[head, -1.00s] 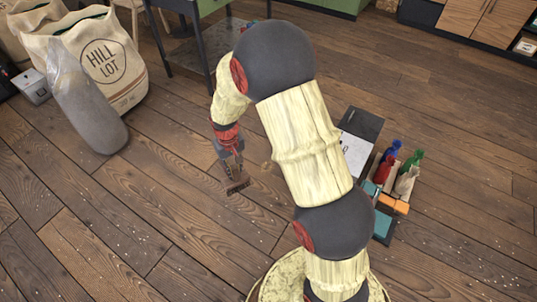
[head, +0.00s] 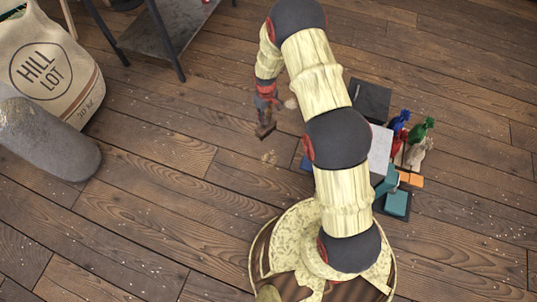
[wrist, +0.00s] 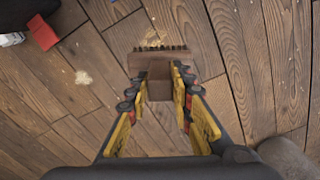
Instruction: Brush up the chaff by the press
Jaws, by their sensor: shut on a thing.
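My gripper (wrist: 160,82) is shut on a brown wooden brush (wrist: 190,60) with a row of dark bristles. In the head view the gripper (head: 265,103) is low over the floor, with the brush (head: 265,131) hanging below it. One pale chaff patch (wrist: 150,42) lies just beyond the bristles in the wrist view. A second chaff patch (wrist: 83,77) lies left of the brush. In the head view a chaff patch (head: 269,157) lies on the planks just below the brush. I cannot tell whether the bristles touch the floor. I cannot make out the press for certain.
A dark metal-legged table (head: 160,40) is behind. The floor between is open, with pale specks.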

